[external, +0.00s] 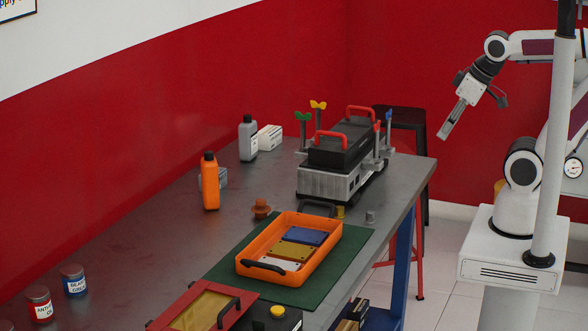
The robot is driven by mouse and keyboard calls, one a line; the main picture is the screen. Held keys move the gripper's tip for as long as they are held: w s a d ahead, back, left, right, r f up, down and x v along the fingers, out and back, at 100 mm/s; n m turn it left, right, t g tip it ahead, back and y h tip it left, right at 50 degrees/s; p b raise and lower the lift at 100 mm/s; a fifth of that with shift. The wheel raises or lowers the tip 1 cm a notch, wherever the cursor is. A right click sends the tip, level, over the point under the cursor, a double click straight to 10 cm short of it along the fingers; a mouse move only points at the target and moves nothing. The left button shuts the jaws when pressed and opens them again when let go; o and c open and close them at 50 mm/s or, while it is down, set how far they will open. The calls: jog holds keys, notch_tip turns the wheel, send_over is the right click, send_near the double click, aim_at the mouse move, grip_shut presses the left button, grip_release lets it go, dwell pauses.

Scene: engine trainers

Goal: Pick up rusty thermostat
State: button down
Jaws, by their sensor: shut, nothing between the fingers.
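A small rusty-brown part (261,209), which looks like the rusty thermostat, sits on the grey workbench (150,235), left of the orange tray's far corner. My gripper (443,134) is shut and empty. It hangs in the air at the right, beyond the bench's right edge, pointing down and to the left. It is well apart from the rusty part.
An orange tray (243,262) with coloured plates lies on a green mat (215,270). The engine trainer (325,183) with red handles stands behind it. An orange bottle (210,183) stands left of the rusty part. Small metal pieces (370,216) lie at the right edge.

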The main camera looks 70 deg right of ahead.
jog(key=c, duration=1.3)
grip_release()
jog(key=shift+w, duration=0.1)
jog(key=w+d+n+g+h, duration=0.1)
jog(key=w+d+n+h, duration=0.45)
jog(key=w, duration=0.75)
jog(key=n+t+h, duration=0.2)
jog(key=n, duration=1.4)
send_over(261, 208)
jog(key=s+d, duration=0.6)
jog(key=s, duration=0.6)
notch_tip(261, 208, down, 11)
jog(key=w+a+f+n+t, duration=0.1)
jog(key=w+a+f+n, duration=0.1)
jog(key=a+f, duration=0.1)
jog(key=w+a+f+n+y, duration=0.1)
jog(key=w+a+f+n, duration=0.2)
jog(key=f, duration=0.2)
jog(key=w+a+f+n+t, duration=0.1)
jog(key=w+a+f+n, duration=0.1)
jog(key=w+a+f, duration=0.1)
jog(key=shift+a+f+n+t, duration=0.1)
jog(key=shift+f+n+t, duration=0.25)
jog(key=shift+f, duration=0.35)
